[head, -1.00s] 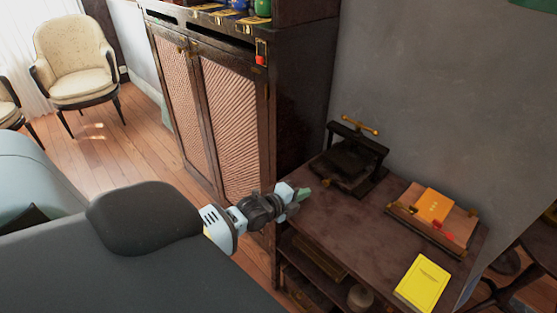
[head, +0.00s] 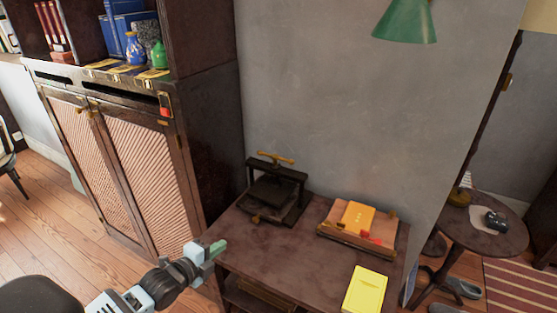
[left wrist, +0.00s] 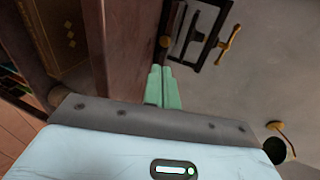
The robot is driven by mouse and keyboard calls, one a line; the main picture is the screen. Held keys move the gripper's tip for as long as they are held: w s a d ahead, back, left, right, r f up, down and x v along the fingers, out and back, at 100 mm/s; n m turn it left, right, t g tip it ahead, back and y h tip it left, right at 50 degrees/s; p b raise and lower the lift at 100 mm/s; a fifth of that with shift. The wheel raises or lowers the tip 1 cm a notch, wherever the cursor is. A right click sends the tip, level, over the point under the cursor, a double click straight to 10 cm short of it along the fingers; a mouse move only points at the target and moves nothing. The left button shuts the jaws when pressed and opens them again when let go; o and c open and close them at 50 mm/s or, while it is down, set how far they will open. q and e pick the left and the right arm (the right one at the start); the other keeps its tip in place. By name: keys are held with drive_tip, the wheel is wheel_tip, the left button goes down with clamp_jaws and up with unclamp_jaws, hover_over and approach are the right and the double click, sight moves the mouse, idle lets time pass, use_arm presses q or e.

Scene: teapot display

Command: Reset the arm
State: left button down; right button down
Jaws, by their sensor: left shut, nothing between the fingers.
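My left gripper (head: 217,247) comes in from the lower left in the head view, at the left edge of the dark table (head: 262,262). Its green fingertips are together with nothing between them. In the left wrist view the closed green fingers (left wrist: 162,87) point away from the camera, with the dark cabinet on the left and the grey wall on the right. My right gripper is in neither view.
On the table stand a black press (head: 274,192) with a brass handle, a wooden stand (head: 335,240) bearing an orange book (head: 356,217), and a yellow book (head: 365,290). A dark cabinet (head: 211,140) holds vases and books. A round table (head: 490,240) stands right.

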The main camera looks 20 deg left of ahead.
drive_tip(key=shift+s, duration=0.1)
